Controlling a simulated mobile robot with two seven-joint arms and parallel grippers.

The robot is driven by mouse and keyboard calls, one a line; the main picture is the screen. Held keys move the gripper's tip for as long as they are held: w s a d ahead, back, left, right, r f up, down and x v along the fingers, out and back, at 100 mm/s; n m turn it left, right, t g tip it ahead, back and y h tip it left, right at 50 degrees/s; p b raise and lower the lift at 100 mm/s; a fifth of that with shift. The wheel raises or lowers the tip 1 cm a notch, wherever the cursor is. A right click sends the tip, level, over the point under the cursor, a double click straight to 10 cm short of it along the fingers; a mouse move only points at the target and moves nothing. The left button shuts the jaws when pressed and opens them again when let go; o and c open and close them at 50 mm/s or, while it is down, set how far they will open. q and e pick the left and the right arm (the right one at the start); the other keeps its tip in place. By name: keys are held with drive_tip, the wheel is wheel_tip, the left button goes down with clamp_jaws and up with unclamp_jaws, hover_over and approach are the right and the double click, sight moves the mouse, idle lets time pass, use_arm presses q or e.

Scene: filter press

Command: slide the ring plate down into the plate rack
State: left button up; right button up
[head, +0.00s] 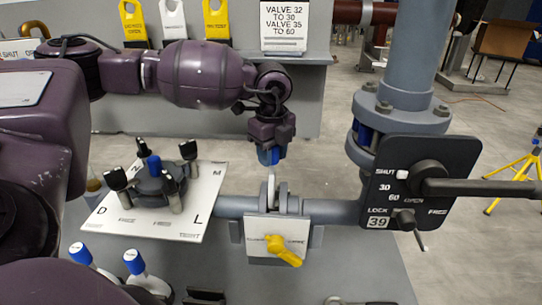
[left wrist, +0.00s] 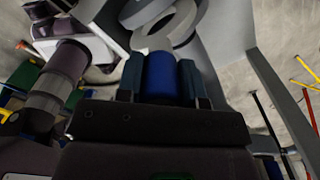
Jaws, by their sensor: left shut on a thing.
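My left gripper (head: 268,157) points down and is shut on the blue handle (left wrist: 160,75) of the ring plate. In the head view the ring plate (head: 271,182) shows nearly edge-on as a thin pale strip below my fingers. Its lower part reaches the gap between two grey upright discs (head: 283,204) on the pipe, and how deep it sits is hidden. In the left wrist view a grey ring (left wrist: 150,40) lies just beyond the handle. I cannot tell for sure which part is the plate rack. My right gripper is not in view.
A white board (head: 205,205) with a black clamp fixture (head: 157,182) stands left of the pipe. A yellow lever (head: 283,250) is below the discs. A black valve panel (head: 425,170) with a long handle is at right. Two blue-topped pieces (head: 135,262) stand at lower left.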

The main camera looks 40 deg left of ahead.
use_arm(q)
drive_tip(key=shift+r+p, duration=0.4)
drive_tip(key=shift+r, duration=0.5)
drive_tip(key=shift+r+p, duration=0.3)
drive_tip(key=shift+r, duration=0.6)
drive_tip(key=shift+r+p, duration=0.9)
drive_tip(key=shift+r, duration=0.35)
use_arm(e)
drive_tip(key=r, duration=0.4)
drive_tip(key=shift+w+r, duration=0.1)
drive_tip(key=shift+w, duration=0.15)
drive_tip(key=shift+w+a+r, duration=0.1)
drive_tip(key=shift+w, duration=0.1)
